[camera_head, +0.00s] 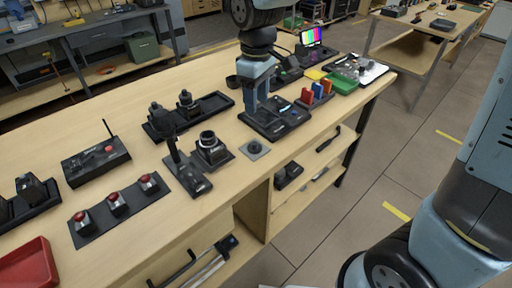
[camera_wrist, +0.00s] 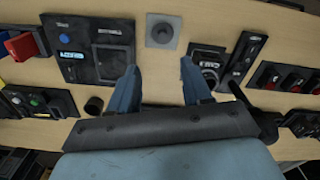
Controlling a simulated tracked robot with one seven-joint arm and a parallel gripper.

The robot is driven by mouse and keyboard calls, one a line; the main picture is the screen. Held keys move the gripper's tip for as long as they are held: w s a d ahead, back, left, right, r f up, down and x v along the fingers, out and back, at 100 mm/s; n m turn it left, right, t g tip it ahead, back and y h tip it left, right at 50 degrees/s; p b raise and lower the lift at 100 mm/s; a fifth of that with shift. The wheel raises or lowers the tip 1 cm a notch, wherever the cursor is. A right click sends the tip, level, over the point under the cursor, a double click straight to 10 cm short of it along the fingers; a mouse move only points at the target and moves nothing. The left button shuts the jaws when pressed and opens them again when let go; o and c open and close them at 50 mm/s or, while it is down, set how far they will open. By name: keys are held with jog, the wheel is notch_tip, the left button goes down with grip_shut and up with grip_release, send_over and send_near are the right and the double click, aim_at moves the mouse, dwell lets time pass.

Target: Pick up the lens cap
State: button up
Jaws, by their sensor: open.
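A small round disc, which looks like the lens cap (camera_head: 254,148), lies on a grey square pad near the front edge of the bench. It also shows in the wrist view (camera_wrist: 162,30), at the top centre beyond my fingertips. My gripper (camera_head: 255,98) points down over the bench, behind the pad and apart from the disc. In the wrist view its two blue fingers (camera_wrist: 158,70) are spread, with only bare wood seen between them. The gripper is open and empty.
A black camera (camera_head: 212,150) and an upright-handled device (camera_head: 185,170) stand left of the pad. A black panel device (camera_head: 275,118) lies to its right. A black round object (camera_head: 233,81) sits farther back. Bare wood surrounds the pad.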

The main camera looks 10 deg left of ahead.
aim_at(255, 143)
jog(key=f, duration=1.4)
jog(key=shift+s+a, duration=0.1)
jog(key=shift+a, duration=0.2)
grip_shut()
